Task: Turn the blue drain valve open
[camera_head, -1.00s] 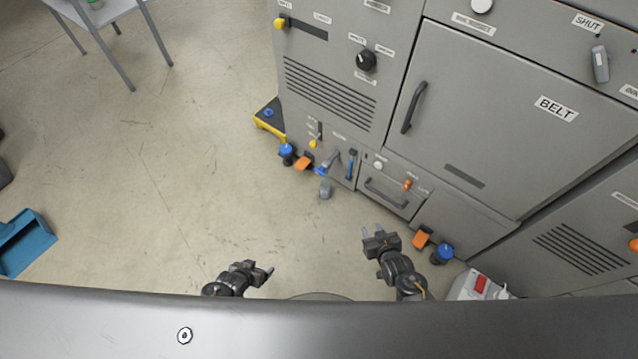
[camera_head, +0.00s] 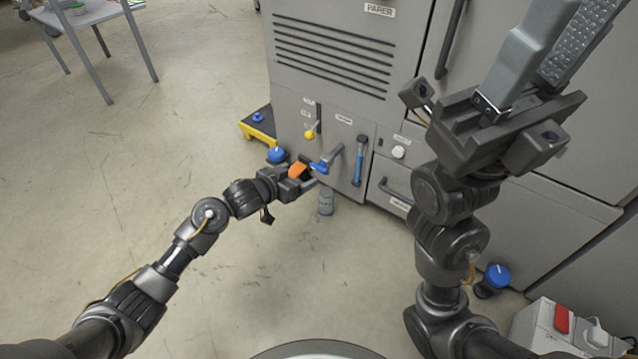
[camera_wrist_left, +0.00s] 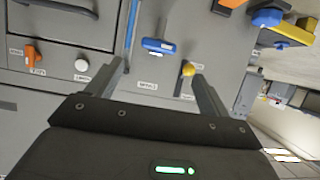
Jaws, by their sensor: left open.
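The blue drain valve handle (camera_head: 319,167) sits on a short grey pipe low on the machine's front. In the left wrist view it is a blue T-shaped handle (camera_wrist_left: 158,46), just beyond and between the fingertips. My left gripper (camera_head: 308,180) is open and empty, close in front of the valve; its two fingers also show in the left wrist view (camera_wrist_left: 158,72). Whether a finger touches the handle cannot be told. My right gripper (camera_head: 555,45) is raised at the upper right, large in view, fingers apart and empty, away from the valve.
A yellow knob (camera_head: 309,135) and a blue upright lever (camera_head: 359,160) flank the valve. A white knob (camera_head: 398,152) is to the right. A blue-topped foot (camera_head: 277,154) is left. Open floor lies left.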

